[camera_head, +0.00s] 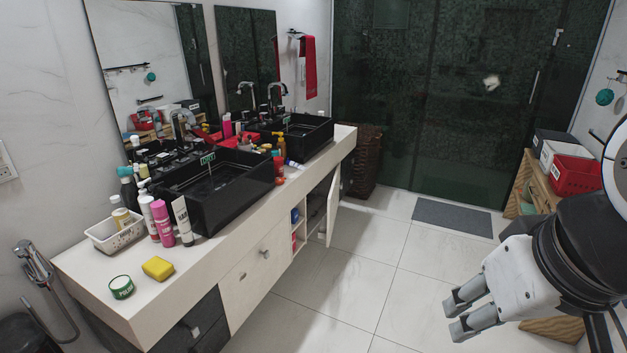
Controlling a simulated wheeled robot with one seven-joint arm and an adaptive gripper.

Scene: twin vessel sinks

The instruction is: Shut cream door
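The cream door (333,205) stands open at the far end of the vanity cabinet, swung out from its front. Beside it, part of the cabinet's inside shows, with open shelves (298,228) holding a few blue and red items. My gripper (451,321) is at the lower right, over the floor and well apart from the door. Its two fingers point left and down, with a gap between them and nothing held.
The vanity counter (95,283) carries two black sinks (230,195) and many bottles. Clear tiled floor (370,270) lies between vanity and gripper. A grey mat (452,216) lies before the glass shower. A wicker basket (364,165) stands behind the door, and a wooden shelf (537,180) is at right.

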